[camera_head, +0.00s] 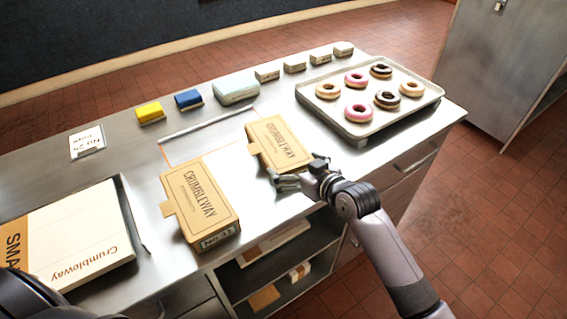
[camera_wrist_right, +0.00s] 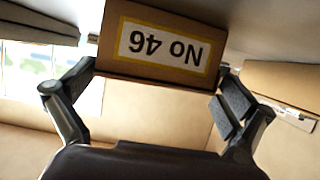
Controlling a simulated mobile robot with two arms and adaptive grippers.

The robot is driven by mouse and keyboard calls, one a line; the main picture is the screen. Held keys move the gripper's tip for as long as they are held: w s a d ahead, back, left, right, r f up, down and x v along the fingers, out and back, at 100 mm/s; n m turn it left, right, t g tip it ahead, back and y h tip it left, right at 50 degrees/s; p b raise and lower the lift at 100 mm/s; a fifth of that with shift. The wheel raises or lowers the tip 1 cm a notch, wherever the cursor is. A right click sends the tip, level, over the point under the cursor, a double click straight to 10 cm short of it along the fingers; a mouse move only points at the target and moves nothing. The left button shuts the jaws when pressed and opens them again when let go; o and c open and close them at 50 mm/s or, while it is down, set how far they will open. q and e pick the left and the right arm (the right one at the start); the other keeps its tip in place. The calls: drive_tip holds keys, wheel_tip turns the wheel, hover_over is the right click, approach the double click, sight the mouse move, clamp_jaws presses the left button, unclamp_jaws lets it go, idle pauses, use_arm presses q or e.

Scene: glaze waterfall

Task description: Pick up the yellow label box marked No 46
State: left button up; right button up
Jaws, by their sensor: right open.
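The No 46 box (camera_head: 281,144) is a brown Crumbleway carton lying on the steel counter in the head view. In the right wrist view its end face (camera_wrist_right: 115,68) shows a yellow-bordered label (camera_wrist_right: 160,48) reading No 46, upside down. My right gripper (camera_head: 297,171) is at the near end of this box. In the right wrist view my right gripper (camera_wrist_right: 155,85) is open, with one finger on each side of the end face. It is not closed on the box. My left gripper is out of view; only dark parts of my left arm show at the lower left.
A second Crumbleway box (camera_head: 200,199) lies to the left, its label reading like No 31. A donut tray (camera_head: 345,122) stands at right. Yellow (camera_head: 150,112), blue (camera_head: 188,99) and several pale blocks line the back. A large Crumbleway box (camera_head: 85,240) is at left.

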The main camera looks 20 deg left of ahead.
drive_tip(key=c, duration=0.7)
